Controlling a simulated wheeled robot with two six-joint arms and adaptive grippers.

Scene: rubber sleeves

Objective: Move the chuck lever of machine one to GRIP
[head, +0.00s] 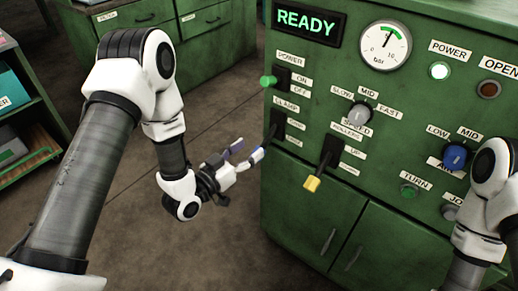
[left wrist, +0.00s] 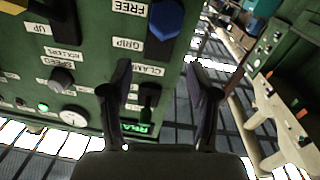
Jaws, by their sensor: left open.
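The lever marked CLAMP, with GRIP and FREE labels, is on the front of the green machine (head: 340,215). It is black with a blue tip (head: 258,155). It points down, and its tip (left wrist: 165,18) shows beside the FREE label in the left wrist view, which sees the panel upside down. I see no label reading chuck. My left gripper (head: 240,151) is open and empty, close to the lever's tip on its left. In the left wrist view the lever tip is beyond the open fingers (left wrist: 158,68). Whether they touch it is unclear. My right gripper is out of frame.
A lever with a yellow tip (head: 312,183) points down to the right. A green-tipped POWER lever (head: 268,81) is just above. A speed knob (head: 360,113) and blue knob (head: 455,157) stick out further right. The READY display (head: 307,22) is lit. Floor left of the machine is clear.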

